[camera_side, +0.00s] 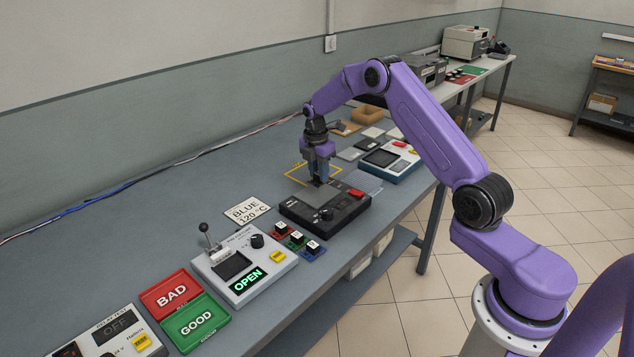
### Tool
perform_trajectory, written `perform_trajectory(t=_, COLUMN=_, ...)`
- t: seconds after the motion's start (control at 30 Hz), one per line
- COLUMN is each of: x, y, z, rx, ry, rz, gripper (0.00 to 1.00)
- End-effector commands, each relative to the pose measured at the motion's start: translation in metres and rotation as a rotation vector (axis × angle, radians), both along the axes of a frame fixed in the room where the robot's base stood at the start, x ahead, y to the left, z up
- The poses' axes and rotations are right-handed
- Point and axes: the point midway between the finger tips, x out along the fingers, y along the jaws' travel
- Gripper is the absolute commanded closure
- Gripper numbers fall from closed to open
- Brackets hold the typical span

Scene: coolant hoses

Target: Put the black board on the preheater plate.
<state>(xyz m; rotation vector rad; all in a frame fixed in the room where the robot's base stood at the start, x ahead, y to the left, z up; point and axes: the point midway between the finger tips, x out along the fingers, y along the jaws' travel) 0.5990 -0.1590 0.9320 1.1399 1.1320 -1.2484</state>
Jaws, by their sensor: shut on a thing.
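My gripper (318,179) points down over the back part of a black unit (335,222) with a red button and a knob, which looks like the preheater. Its grey plate (326,197) is just below my fingertips. The gripper is shut on a small dark piece (316,183), apparently the black board, mostly hidden by the fingers. I cannot tell whether it touches the plate.
A card reading "BLUE 120 °C" (247,211) lies left of the unit. A white device showing OPEN (243,263), red BAD (171,293) and green GOOD (196,323) trays stand in front. Blue-and-white device (389,160) and several flat plates lie behind.

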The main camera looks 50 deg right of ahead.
Motion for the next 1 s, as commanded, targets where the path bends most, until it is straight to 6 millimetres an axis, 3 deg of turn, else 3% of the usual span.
perform_trajectory(t=0.27, x=0.008, y=-0.002, z=-0.011, rx=0.000, ry=0.000, rz=0.000, gripper=0.99)
perform_trajectory(t=0.5, x=0.009, y=-0.002, z=-0.040, rx=0.000, ry=0.002, rz=0.000, gripper=0.99)
perform_trajectory(t=0.87, x=0.009, y=-0.002, z=-0.044, rx=0.000, ry=0.000, rz=0.000, gripper=0.99)
perform_trajectory(t=0.9, x=0.009, y=-0.002, z=-0.045, rx=0.000, ry=0.000, rz=0.000, gripper=0.66)
perform_trajectory(t=0.97, x=0.009, y=-0.002, z=-0.044, rx=0.000, ry=0.000, rz=0.000, gripper=0.46)
perform_trajectory(t=1.0, x=0.009, y=-0.002, z=-0.044, rx=0.000, ry=0.000, rz=0.000, gripper=0.44)
